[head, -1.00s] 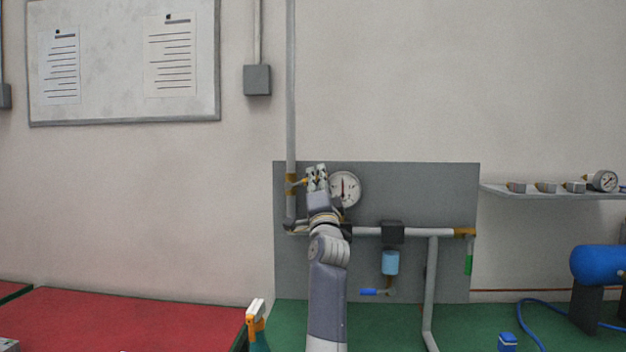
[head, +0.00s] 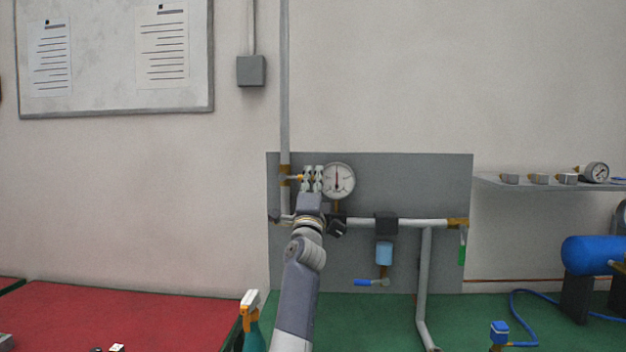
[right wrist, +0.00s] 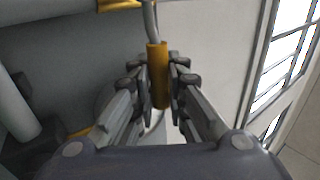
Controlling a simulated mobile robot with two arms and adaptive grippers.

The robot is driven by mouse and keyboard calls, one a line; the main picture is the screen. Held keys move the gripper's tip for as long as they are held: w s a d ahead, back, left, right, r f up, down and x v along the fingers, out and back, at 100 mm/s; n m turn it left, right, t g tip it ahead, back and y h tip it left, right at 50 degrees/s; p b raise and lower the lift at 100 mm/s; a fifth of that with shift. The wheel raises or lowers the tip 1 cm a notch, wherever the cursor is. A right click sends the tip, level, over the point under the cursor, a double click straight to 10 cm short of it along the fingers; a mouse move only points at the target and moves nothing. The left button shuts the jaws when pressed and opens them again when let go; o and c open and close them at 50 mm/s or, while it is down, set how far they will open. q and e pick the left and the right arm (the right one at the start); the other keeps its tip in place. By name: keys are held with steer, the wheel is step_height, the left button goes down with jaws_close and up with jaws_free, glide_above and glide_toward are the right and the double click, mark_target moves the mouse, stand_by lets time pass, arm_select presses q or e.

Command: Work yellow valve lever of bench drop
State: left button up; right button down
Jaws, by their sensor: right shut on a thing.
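The yellow valve lever (right wrist: 158,75) shows in the right wrist view between the two fingers of my right gripper (right wrist: 160,88), which are shut on it. Its grey stem runs up to a brass fitting (right wrist: 120,3). In the head view my right gripper (head: 312,180) is at the grey panel, just right of the brass valve (head: 285,175) on the vertical pipe. The gripper covers most of the lever; a short yellow piece (head: 297,178) shows at its left. My left gripper is not in view.
A round gauge (head: 338,181) stands right beside the gripper. A horizontal pipe (head: 425,223) with a black block (head: 386,223) and light-blue bowl (head: 384,253) runs below right. A spray bottle (head: 250,320) stands at the front. A blue tank (head: 590,255) is on the right.

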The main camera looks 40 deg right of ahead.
steer(key=shift+f, duration=0.2)
steer(key=c, duration=1.7)
jaws_free()
steer(key=shift+o, duration=0.6)
steer(key=shift+r, duration=0.1)
steer(key=shift+r, duration=0.1)
steer(key=shift+s+r, duration=0.1)
